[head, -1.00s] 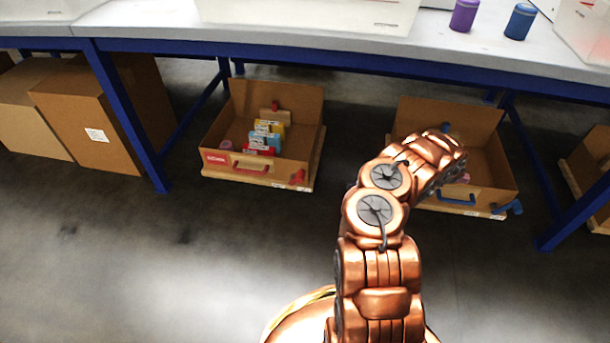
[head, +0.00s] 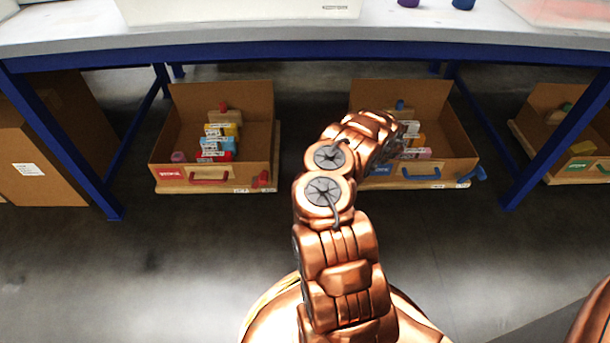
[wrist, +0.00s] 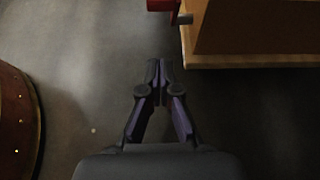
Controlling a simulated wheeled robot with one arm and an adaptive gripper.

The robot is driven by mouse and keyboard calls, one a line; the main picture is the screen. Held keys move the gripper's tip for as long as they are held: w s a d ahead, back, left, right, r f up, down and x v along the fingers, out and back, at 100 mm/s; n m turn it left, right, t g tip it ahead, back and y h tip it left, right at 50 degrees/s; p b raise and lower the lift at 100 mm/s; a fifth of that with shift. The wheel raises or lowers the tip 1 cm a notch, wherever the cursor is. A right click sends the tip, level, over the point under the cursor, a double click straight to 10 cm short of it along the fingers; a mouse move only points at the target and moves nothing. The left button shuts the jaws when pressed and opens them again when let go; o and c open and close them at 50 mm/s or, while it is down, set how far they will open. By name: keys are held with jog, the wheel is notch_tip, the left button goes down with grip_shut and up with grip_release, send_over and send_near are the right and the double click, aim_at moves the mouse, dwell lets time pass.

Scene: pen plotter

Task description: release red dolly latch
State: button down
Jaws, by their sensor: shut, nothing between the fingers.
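The red dolly latch (head: 262,179) is a small red lever at the front right corner of the red-labelled dolly (head: 243,188). In the wrist view, a red part (wrist: 162,5), which seems to be this latch, shows at the top edge, cut off, with a short grey pin beside it. My gripper (wrist: 158,68) is shut and empty, with its fingertips below and apart from the red part, left of the wooden dolly edge. In the head view my gripper is hidden behind my arm.
An open cardboard box (head: 264,130) with a red handle and several small items sits on the red dolly. A blue-latched box (head: 455,135) stands to its right, partly behind my arm. A blue-framed table (head: 300,53) spans above. The floor in front is clear.

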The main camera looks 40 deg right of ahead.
jog(key=w+a+f+b, duration=0.1)
jog(key=w+a+b, duration=0.2)
jog(key=w+a, duration=0.3)
jog(key=shift+a+f+b, duration=0.25)
jog(key=shift+a+b, duration=0.15)
jog(key=shift+a, duration=0.25)
jog(key=shift+w+r, duration=0.1)
jog(key=shift+w, duration=0.05)
jog(key=shift+w+a+r+p, duration=0.1)
jog(key=shift+a+r+p, duration=0.15)
jog(key=shift+p, duration=0.6)
